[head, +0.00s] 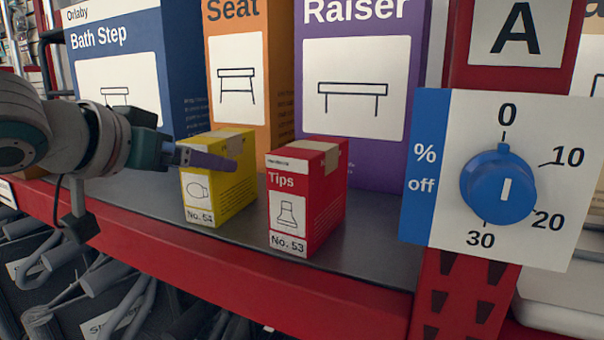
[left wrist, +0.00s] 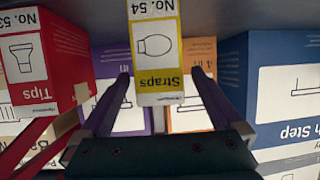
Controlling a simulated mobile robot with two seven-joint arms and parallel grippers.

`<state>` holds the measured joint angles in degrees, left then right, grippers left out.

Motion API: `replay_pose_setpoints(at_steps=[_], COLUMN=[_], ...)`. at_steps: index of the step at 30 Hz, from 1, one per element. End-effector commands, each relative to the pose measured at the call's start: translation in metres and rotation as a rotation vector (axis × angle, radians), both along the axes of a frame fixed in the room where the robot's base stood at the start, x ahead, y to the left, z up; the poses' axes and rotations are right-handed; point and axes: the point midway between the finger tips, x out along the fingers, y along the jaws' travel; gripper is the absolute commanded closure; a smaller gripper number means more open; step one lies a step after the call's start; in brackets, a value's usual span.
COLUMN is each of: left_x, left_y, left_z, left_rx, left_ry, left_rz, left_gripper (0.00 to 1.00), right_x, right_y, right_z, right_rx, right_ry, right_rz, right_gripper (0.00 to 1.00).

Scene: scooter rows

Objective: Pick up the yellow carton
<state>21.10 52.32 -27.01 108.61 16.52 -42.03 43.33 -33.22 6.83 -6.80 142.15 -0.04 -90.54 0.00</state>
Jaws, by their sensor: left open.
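The yellow carton (head: 205,185), marked No. 54, stands upright on the grey shelf. In the left wrist view the yellow carton (left wrist: 157,50) appears upside down, labelled Straps, between my two fingers. My left gripper (head: 222,160) comes in from the left at the carton's upper part, one finger crossing in front of it in the head view. In the left wrist view my left gripper (left wrist: 160,74) is open, a finger on either side of the carton, with a clear gap at the right one. The other finger is hidden in the head view. My right gripper is not in view.
A red Tips carton (head: 305,195), No. 53, stands close to the right of the yellow one. Large blue (head: 185,70), orange (head: 278,65) and purple (head: 415,60) boxes stand behind. A discount dial panel (head: 545,190) juts at right. The red shelf edge (head: 250,270) runs along the front.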

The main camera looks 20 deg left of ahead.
Motion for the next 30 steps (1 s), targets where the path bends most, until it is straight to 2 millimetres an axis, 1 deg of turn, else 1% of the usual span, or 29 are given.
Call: replay_pose_setpoints(at_steps=[1, 8, 15, 18, 21, 27, 28, 30], left_x=[0.005, 0.019, 0.048, 0.055, 0.058, 0.058, 0.058, 0.058], left_y=[0.0, -0.002, -0.005, -0.006, -0.006, -0.006, -0.006, -0.006], left_z=[-0.001, -0.007, -0.02, -0.023, -0.024, -0.025, -0.025, -0.025], left_rx=[-0.001, 0.0, 0.001, 0.002, 0.002, 0.003, 0.003, 0.003], left_ry=[-0.001, 0.001, 0.001, 0.002, 0.001, 0.002, 0.002, 0.002], left_rz=[0.001, 0.0, 0.001, -0.001, -0.001, -0.002, -0.002, -0.001], left_gripper=[0.0, 0.0, 0.0, 0.0, 0.0, 0.0, 0.02, 0.1], right_x=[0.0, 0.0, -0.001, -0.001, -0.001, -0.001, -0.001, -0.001], right_y=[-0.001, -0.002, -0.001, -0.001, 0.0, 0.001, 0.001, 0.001], right_z=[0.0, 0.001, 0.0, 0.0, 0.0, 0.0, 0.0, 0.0], right_rx=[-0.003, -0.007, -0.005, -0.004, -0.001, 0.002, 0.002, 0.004], right_ry=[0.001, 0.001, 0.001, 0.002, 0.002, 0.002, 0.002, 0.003], right_rz=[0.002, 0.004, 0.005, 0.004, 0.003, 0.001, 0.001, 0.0], right_gripper=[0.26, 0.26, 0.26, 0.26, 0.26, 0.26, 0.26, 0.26])
